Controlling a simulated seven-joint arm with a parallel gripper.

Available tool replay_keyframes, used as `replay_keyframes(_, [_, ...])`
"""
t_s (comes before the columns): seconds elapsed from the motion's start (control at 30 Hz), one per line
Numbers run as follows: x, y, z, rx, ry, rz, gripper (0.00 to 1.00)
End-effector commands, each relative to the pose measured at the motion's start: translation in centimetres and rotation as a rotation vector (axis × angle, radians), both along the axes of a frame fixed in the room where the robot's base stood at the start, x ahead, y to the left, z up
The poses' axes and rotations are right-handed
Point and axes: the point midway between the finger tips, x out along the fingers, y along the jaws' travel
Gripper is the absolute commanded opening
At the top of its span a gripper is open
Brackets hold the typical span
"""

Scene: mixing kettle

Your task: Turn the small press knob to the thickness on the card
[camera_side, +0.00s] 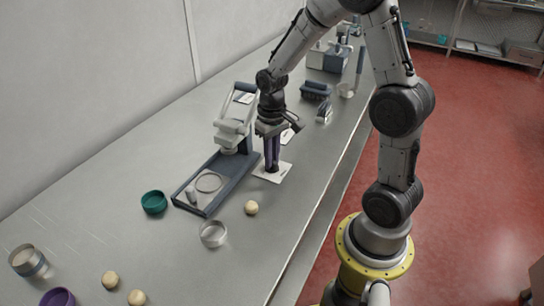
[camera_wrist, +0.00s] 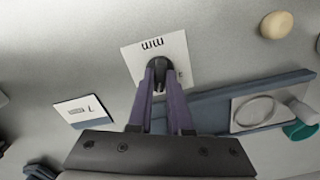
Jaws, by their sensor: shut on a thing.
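My gripper (camera_side: 271,167) points straight down over a white square plate (camera_side: 285,172) on the bench, to the right of the press (camera_side: 233,130). Its purple fingers are shut on a small dark knob (camera_wrist: 159,66), which is mostly hidden between the fingertips.
The press's dark blue base (camera_side: 207,207) holds a ring (camera_side: 209,182) and lies close left of the plate. A dough ball (camera_side: 251,207), a metal ring (camera_side: 213,234) and a green bowl (camera_side: 154,202) stand nearby. Dark blue objects (camera_side: 316,91) stand farther back.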

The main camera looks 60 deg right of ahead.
Motion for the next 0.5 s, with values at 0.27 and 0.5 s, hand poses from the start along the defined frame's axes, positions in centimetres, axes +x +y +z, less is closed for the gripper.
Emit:
replay_keyframes(0.27, [0.03,-0.01,0.09,-0.001,-0.002,-0.263,0.00])
replay_keyframes(0.5, [0.05,-0.02,0.12,0.000,-0.002,-0.462,0.00])
